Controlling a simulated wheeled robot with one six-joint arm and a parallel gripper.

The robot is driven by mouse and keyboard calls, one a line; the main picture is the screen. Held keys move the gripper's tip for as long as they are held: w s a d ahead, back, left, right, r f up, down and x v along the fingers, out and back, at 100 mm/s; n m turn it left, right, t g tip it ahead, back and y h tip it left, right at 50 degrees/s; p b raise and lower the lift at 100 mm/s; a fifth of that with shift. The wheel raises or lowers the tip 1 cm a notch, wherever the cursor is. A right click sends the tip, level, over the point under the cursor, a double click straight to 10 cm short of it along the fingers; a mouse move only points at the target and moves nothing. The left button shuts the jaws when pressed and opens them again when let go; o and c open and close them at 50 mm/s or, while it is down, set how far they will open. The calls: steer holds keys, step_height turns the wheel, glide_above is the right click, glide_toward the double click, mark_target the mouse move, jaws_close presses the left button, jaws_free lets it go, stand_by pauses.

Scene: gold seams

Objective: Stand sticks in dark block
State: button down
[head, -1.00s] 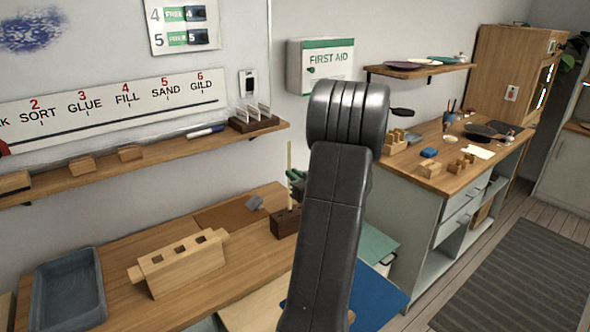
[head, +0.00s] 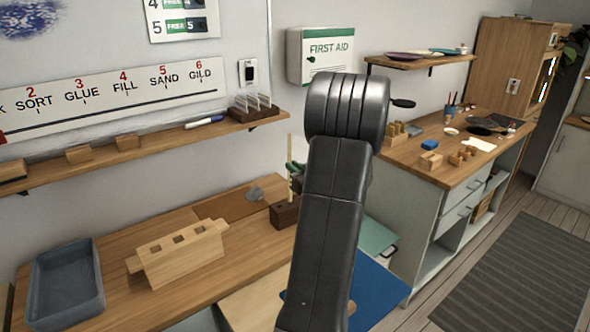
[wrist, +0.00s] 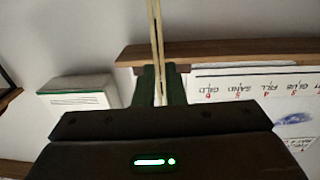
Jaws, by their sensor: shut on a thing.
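The dark block (head: 285,215) sits on the bench left of my arm, its right part close behind my arm. A thin pale stick (head: 289,152) rises upright above it. My gripper (head: 294,174), with green fingers, is partly hidden behind my arm. In the wrist view, the green fingers (wrist: 160,88) are shut on a pale stick (wrist: 155,35), which shows as two thin strips side by side; I cannot tell if these are two sticks. The stick's lower end is at the block, but I cannot tell if it is in a hole.
A pale wooden block with square holes (head: 180,256) and a grey tray (head: 65,285) stand left on the bench. A wall shelf (head: 140,150) runs above. A blue mat (head: 375,290) is right of my arm.

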step_height(320, 180, down, 6)
steer(key=b, duration=0.9)
steer(key=shift+b, duration=0.4)
stand_by(2.6)
steer(key=c, duration=1.4)
jaws_free()
steer(key=shift+c, duration=0.2)
steer(key=shift+s, duration=0.1)
steer(key=b+v, duration=0.6)
steer(key=v, duration=0.3)
